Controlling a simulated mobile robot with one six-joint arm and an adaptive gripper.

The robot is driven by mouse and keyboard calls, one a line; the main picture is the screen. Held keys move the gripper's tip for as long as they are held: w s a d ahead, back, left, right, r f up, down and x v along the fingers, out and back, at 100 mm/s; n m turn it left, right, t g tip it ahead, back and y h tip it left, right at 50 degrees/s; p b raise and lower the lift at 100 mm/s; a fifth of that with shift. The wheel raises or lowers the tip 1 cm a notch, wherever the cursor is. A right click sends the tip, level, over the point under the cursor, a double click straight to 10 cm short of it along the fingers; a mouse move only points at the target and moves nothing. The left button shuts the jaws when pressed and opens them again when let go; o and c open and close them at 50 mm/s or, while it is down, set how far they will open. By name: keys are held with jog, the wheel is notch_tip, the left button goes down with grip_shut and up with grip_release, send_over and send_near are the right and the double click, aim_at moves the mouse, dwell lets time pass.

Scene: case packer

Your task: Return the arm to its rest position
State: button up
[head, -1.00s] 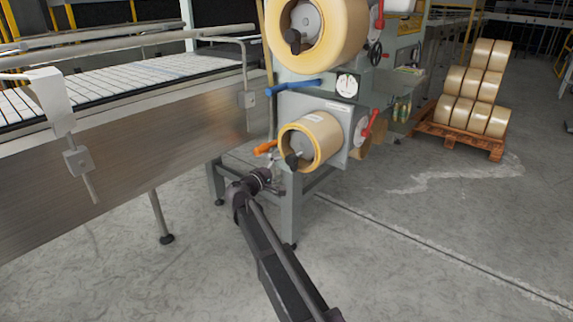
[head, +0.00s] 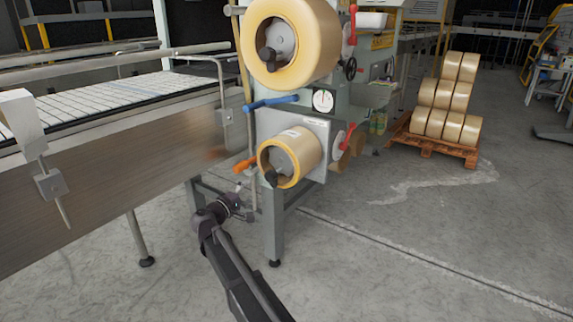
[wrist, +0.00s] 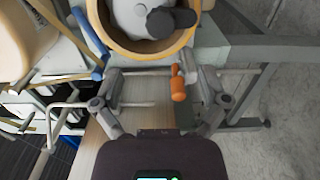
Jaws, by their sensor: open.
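My arm (head: 238,272) reaches from the bottom of the head view toward the case packer's frame. My gripper is at its far end, small and partly hidden by the wrist in the head view. In the wrist view my gripper (wrist: 148,88) has its fingers spread apart with nothing held between them.
The upper tape roll (head: 290,40) and a blue handle (head: 270,102) are higher on the machine. A conveyor (head: 110,100) with a metal side panel is at left. A pallet (head: 435,148) of tape rolls stands at back right. The floor (head: 400,250) at right is clear.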

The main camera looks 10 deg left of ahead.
jog(key=s+d+f+m+g, duration=0.1)
jog(key=d+f+m+g, duration=0.2)
jog(key=d, duration=0.7)
jog(key=s+d+f+m+g+h, duration=0.1)
jog(key=d+f+m+g, duration=0.2)
jog(key=d, duration=0.7)
jog(key=s+d+f+m+g, duration=0.1)
jog(key=d+f+g, duration=0.3)
jog(key=d, duration=0.6)
jog(key=s+d+f+m+g+y, duration=0.3)
jog(key=s+d+f+y, duration=0.1)
jog(key=s+d, duration=0.55)
jog(key=s+d+f+m+g+y, duration=0.45)
jog(key=s+d, duration=0.35)
jog(key=s, duration=0.2)
notch_tip(320, 180, up, 27)
jog(key=p, duration=2.6)
jog(key=shift+w+f+n+t+p, duration=0.2)
jog(key=shift+n+t+p, duration=0.15)
jog(key=shift+n+t, duration=0.1)
jog(key=shift+a+h, duration=0.1)
jog(key=shift+h, duration=0.15)
